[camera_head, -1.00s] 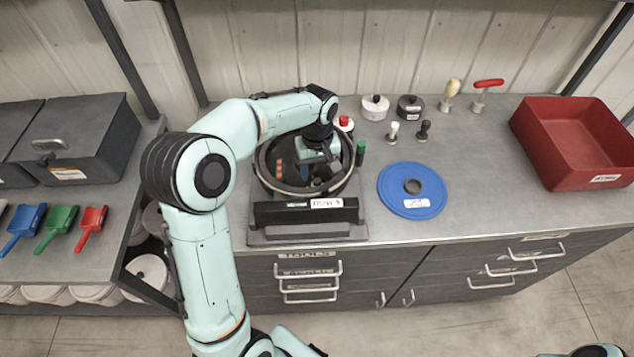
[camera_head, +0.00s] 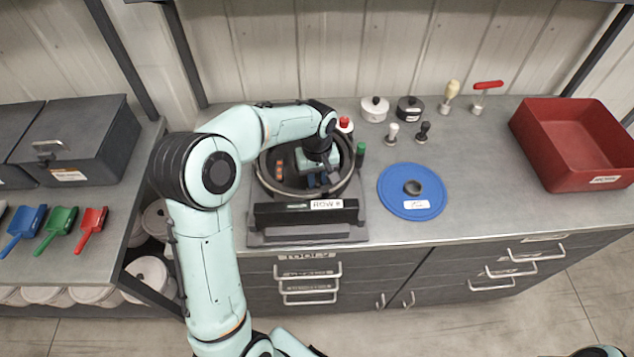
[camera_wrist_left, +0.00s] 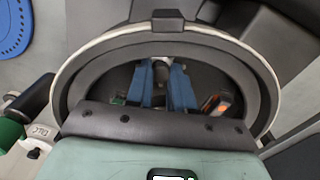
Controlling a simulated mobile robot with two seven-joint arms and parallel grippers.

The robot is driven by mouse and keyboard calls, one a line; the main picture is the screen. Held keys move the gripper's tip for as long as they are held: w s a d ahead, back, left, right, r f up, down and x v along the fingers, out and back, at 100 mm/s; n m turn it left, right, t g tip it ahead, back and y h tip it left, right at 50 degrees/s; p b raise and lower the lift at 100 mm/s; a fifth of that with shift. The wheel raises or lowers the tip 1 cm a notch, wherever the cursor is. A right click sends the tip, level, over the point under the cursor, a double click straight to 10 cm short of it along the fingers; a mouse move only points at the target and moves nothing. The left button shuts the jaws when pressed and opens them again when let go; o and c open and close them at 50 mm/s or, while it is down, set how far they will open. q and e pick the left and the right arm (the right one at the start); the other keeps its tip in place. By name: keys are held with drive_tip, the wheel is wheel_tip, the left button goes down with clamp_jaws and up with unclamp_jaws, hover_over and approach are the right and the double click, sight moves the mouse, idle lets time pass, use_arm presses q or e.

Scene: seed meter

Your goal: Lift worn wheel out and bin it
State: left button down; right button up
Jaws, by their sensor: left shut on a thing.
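The seed meter (camera_head: 262,178) stands on the bench as a round housing with a pale rim and a dark inside. My left gripper (camera_head: 322,180) reaches down into it from above. In the left wrist view its two blue fingers (camera_wrist_left: 164,90) are shut on a small grey hub (camera_wrist_left: 161,72) at the middle of the dark worn wheel (camera_wrist_left: 215,80). Most of the wheel is hidden by the gripper and the rim. The red bin (camera_head: 575,178) stands open and empty at the right. My right gripper is out of view.
A blue disc (camera_head: 398,203) with a dark knob lies right of the meter. A green-topped post (camera_head: 360,152) and a red-topped button (camera_head: 344,124) stand close by the housing. Lidded pots and handled tools stand behind. The bench in front of the red bin is clear.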

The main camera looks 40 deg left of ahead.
sight(317, 181)
use_arm(q)
drive_tip(key=shift+s+a+f, duration=0.1)
drive_tip(key=shift+s+f, duration=0.15)
wheel_tip(317, 181, up, 20)
drive_tip(key=p, duration=0.2)
drive_tip(key=shift+w+r, duration=0.15)
drive_tip(key=shift+w, duration=0.05)
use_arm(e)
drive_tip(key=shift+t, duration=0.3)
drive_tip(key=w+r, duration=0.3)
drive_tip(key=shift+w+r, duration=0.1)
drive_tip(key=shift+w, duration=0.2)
